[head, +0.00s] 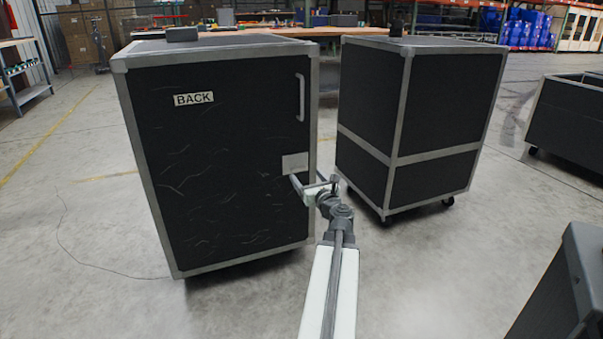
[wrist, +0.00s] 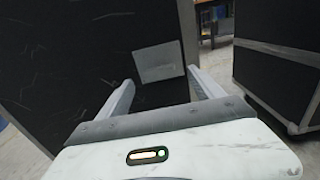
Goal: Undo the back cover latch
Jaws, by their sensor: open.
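The back cover (head: 215,150) is the black front face of a grey-edged case, with a "BACK" label (head: 194,99) at upper left. A pale rectangular plate (head: 295,163), seemingly the latch, sits near its right edge below the handle; no separate latch lever can be made out. The plate also shows in the wrist view (wrist: 158,62), ahead of and between my fingers. My gripper (head: 314,180) is open and empty, just below and right of the plate. Whether a fingertip touches the cover cannot be told.
A grey vertical handle (head: 301,98) is above the plate. A second black case (head: 417,120) on casters stands close on the right, with a narrow gap between. More black cases are at far right.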

